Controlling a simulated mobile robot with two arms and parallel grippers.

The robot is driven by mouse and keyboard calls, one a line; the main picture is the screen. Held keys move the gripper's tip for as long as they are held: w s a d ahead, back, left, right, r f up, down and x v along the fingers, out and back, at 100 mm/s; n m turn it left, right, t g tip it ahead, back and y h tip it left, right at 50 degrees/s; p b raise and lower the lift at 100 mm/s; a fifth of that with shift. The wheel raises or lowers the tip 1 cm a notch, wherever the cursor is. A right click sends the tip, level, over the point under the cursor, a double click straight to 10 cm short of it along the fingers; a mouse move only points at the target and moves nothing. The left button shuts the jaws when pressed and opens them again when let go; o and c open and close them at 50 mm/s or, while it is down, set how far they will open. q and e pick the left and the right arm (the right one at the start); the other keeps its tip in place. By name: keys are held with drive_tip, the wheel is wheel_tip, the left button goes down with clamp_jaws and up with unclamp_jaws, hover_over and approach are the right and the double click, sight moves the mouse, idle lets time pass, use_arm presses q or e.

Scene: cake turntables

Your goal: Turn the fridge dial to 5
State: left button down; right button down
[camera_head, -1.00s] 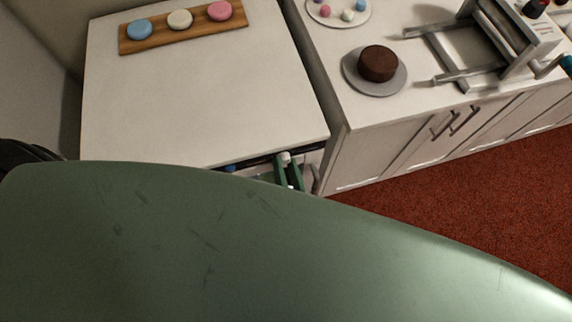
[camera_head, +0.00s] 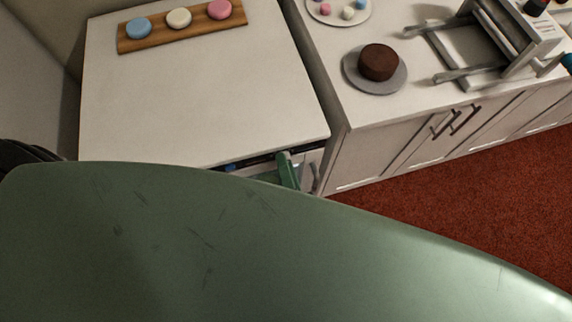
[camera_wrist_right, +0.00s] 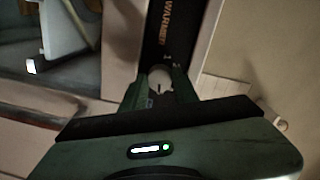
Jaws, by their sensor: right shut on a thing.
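The fridge dial (camera_wrist_right: 160,76) is a small white knob on a black panel strip (camera_wrist_right: 168,35) in the right wrist view. The panel reads "WARMER", and the text runs sideways there. My right gripper (camera_wrist_right: 160,88) is shut on the dial, one green finger on each side. In the head view my right gripper (camera_head: 287,168) is at the front edge of the white fridge (camera_head: 200,100), partly behind the large green surface of my body. The dial's number setting is too small to read. My left gripper is not in view.
On the fridge top lies a wooden board (camera_head: 160,43) with blue, cream and pink round pieces. To the right, a counter (camera_head: 335,75) bears a chocolate cake (camera_head: 378,62) on a grey turntable (camera_head: 362,86), a plate of small sweets and a grey metal appliance. Red carpet lies in front.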

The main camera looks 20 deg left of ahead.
idle(0.4)
drive_tip(key=c, duration=1.1)
unclamp_jaws()
drive_tip(key=b+v, duration=0.1)
drive_tip(key=v, duration=0.7)
drive_tip(key=shift+b, duration=0.3)
drive_tip(key=shift+w+a, duration=0.1)
